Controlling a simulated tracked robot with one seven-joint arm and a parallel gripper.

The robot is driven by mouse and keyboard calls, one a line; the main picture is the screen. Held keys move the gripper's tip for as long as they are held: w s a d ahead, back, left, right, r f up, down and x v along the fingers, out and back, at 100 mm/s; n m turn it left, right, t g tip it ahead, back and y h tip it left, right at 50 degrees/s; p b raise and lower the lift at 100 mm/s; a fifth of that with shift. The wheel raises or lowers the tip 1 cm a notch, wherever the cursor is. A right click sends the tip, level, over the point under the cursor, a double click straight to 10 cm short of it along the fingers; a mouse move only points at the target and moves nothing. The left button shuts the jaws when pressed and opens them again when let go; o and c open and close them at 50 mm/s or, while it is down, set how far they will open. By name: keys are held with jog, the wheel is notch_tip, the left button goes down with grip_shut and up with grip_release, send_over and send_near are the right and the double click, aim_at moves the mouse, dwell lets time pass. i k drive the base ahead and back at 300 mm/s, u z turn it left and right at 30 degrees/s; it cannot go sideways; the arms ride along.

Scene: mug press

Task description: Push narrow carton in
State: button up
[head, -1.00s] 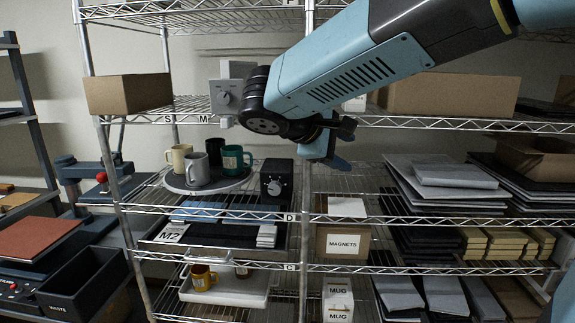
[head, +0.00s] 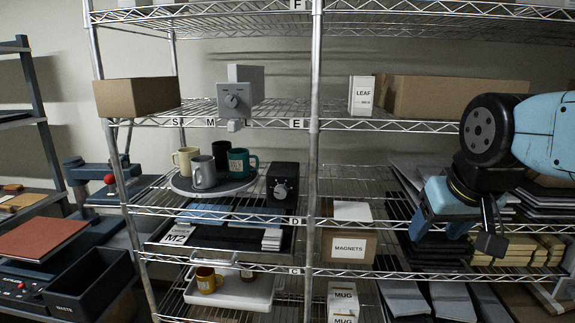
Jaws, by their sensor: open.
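A narrow white carton (head: 362,95) marked LEAF stands upright at the front of the upper shelf, just right of the middle post. Its base is close to the shelf's front edge; I cannot tell whether it overhangs. White MUG cartons (head: 342,300) stand at the bottom, partly cut off by the frame. My gripper (head: 443,222) is at the right, below and right of the LEAF carton and clearly apart from it. It points down, open and empty, with its light blue fingers in front of the middle shelf's dark stacks.
A large brown box (head: 455,97) stands right of the LEAF carton. A grey dial device (head: 240,92) and another brown box (head: 137,97) are left of the post. Below are a round tray (head: 214,187) with mugs and a MAGNETS box (head: 348,246). The wire shelf's front rail (head: 400,123) runs across.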

aim_at(138, 97)
jog(key=u, duration=1.5)
jog(key=i, duration=0.9)
jog(key=u, duration=0.7)
